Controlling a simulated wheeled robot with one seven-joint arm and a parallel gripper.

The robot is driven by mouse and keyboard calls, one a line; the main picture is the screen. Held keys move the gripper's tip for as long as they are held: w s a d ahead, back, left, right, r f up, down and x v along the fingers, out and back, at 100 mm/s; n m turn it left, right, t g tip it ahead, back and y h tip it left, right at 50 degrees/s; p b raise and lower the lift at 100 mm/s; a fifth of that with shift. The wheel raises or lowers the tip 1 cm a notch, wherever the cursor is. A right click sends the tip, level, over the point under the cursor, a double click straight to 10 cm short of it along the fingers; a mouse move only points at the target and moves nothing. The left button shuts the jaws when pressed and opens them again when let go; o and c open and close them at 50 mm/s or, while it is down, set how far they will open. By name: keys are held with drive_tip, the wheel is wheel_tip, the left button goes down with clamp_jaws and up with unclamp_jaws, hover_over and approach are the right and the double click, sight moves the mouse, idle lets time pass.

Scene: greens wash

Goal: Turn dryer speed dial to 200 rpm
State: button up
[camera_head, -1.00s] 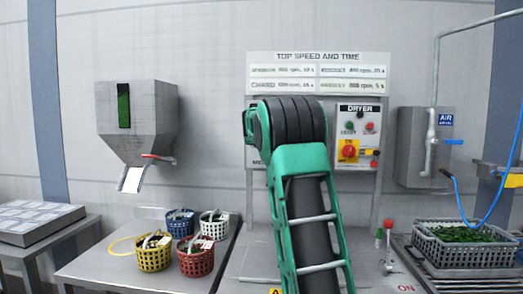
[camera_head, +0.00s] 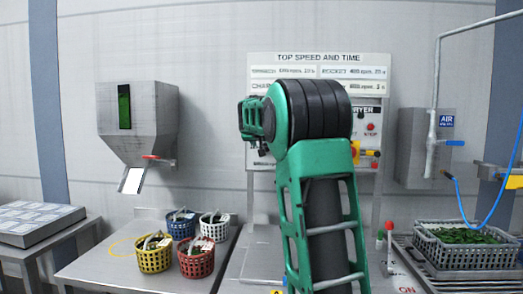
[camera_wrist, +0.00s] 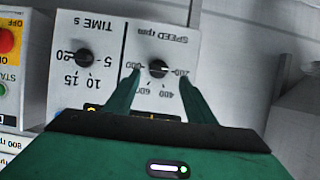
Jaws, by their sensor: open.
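In the wrist view the white SPEED rpm panel (camera_wrist: 165,35) appears upside down, with a round black speed dial (camera_wrist: 158,68) at its middle. Numbers run around the dial, with 200 on the right and 800 on the left. I cannot tell surely which number its pointer faces. My gripper (camera_wrist: 158,75) is open, its two green fingers reaching to either side of the dial. I cannot tell whether they touch it. In the head view my arm hides the dial and most of the dryer panel (camera_head: 371,112).
The sign (camera_head: 318,58) is above my arm. Baskets (camera_head: 154,254) stand on the left table; a crate of greens (camera_head: 465,255) is right.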

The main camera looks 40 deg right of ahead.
drive_tip(key=v, duration=0.3)
drive_tip(key=shift+s+a, duration=0.15)
drive_tip(key=shift+a, duration=0.15)
idle(0.3)
drive_tip(key=s+a+f+n+g+y, duration=0.1)
drive_tip(key=s+a+f+g+y, duration=0.2)
drive_tip(key=s+a+f, duration=0.7)
drive_tip(key=s+a+f+n+g+y, duration=0.1)
drive_tip(key=s+a+f+g+y, duration=0.2)
drive_tip(key=s+a+f, duration=0.7)
drive_tip(key=s+a+f+n+g+y, duration=0.1)
drive_tip(key=s+a+f+y, duration=0.3)
drive_tip(key=s+a+f, duration=0.6)
drive_tip(key=s+f+g, duration=0.1)
drive_tip(key=s+f, duration=0.2)
drive_tip(key=s, duration=0.9)
drive_tip(key=shift+s+f+g, duration=0.2)
drive_tip(key=shift+f+g, duration=0.2)
drive_tip(key=shift+a, duration=0.1)
drive_tip(key=shift+w+f, duration=0.25)
drive_tip(key=shift+w, duration=0.4)
